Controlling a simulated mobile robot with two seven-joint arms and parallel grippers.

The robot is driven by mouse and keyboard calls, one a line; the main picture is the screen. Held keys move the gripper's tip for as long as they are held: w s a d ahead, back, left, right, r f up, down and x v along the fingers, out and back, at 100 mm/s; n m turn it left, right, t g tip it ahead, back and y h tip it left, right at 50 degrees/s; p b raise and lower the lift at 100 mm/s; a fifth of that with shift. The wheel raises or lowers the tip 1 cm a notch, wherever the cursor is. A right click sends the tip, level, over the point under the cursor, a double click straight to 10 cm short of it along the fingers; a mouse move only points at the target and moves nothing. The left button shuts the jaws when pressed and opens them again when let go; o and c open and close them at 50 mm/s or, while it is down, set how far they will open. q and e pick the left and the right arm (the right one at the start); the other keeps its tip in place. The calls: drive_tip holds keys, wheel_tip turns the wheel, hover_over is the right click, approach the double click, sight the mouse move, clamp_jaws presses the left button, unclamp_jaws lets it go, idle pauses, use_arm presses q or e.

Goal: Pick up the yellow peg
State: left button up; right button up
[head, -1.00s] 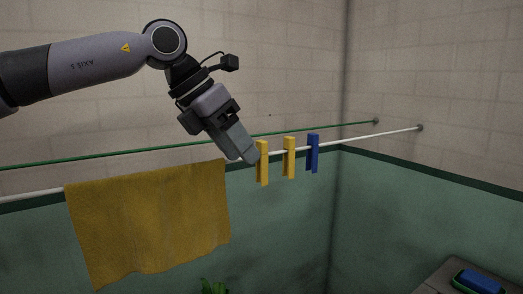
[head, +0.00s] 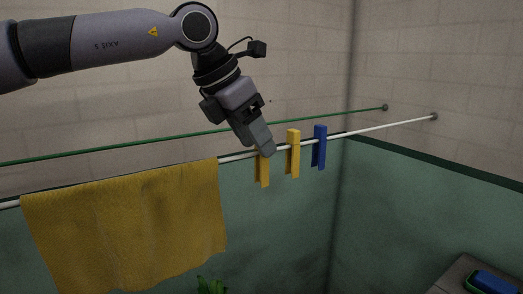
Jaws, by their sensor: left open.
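Two yellow pegs hang clipped on the white line. The left yellow peg (head: 263,172) has its top hidden behind my left gripper's fingertips. The other yellow peg (head: 293,155) hangs just to its right and is fully visible. My left gripper (head: 267,148) comes down from the upper left, and its fingertips overlap the top of the left yellow peg in the picture. It is open; I cannot tell whether it touches the peg. My right gripper is not in view.
A blue peg (head: 319,147) hangs on the white line (head: 380,128) right of the yellow ones. A yellow cloth (head: 128,222) hangs at left. A green line (head: 120,146) runs behind. A blue object in a green dish (head: 494,282) sits on a ledge at lower right.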

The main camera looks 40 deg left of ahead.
use_arm(q)
drive_tip(key=shift+x, duration=1.5)
drive_tip(key=shift+w+r, duration=0.1)
drive_tip(key=shift+d, duration=0.1)
drive_tip(key=c, duration=1)
wheel_tip(320, 180, up, 18)
drive_tip(key=shift+d+r, duration=0.15)
drive_tip(key=shift+r, duration=0.8)
clamp_jaws()
